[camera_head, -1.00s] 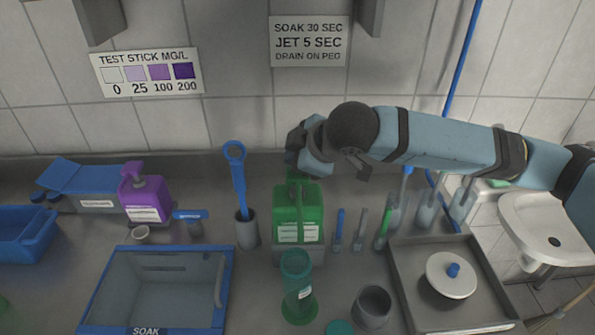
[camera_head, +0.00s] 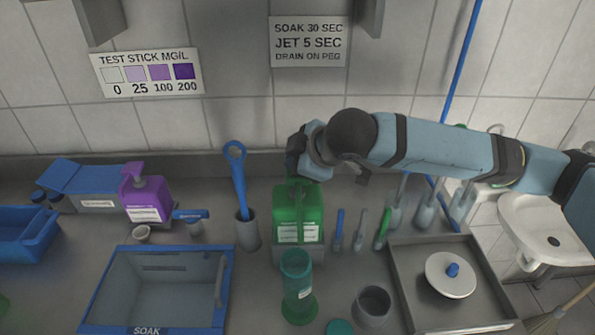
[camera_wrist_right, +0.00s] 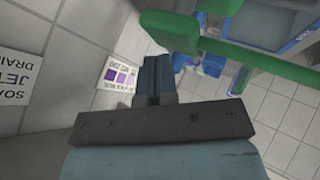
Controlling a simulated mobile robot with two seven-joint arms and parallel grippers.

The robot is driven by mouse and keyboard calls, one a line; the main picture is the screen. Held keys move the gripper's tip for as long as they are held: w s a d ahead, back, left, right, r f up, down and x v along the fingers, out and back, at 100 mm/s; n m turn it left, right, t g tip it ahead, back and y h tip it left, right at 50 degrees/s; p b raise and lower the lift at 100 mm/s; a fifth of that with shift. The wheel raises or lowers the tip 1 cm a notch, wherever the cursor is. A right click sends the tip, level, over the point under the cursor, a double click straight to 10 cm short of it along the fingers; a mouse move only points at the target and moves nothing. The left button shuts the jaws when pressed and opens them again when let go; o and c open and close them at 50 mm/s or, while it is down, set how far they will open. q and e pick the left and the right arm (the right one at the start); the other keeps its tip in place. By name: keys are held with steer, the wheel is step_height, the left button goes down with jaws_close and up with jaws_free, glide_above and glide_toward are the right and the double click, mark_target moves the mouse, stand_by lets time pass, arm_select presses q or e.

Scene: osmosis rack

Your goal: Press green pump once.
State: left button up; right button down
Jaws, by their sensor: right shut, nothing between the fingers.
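The green pump bottle (camera_head: 286,212) stands upright at the back of the counter, with a white label on its front. My right gripper (camera_head: 294,168) is shut and empty, pointing down over the bottle's pump head, which it largely hides in the head view. In the right wrist view the shut fingers (camera_wrist_right: 155,78) show beside the green pump head and spout (camera_wrist_right: 195,35). I cannot tell whether the fingers touch the pump head or how far it is pressed down. My left gripper is not in view.
A purple pump bottle (camera_head: 147,200) stands further left. A blue-handled tool in a grey holder (camera_head: 247,232) is just left of the green bottle. A green cylinder (camera_head: 298,285) stands in front. Several brushes and a grey tray (camera_head: 410,290) are to the right.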

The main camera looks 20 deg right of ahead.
steer(key=shift+f, duration=1)
stand_by(0.9)
steer(key=shift+r+p, duration=1.2)
steer(key=shift+r, duration=0.15)
steer(key=shift+r, duration=0.1)
steer(key=shift+r+p, duration=0.6)
steer(key=shift+p, duration=0.1)
step_height(320, 180, up, 4)
steer(key=p, duration=0.4)
steer(key=shift+f, duration=0.1)
steer(key=shift+f, duration=0.1)
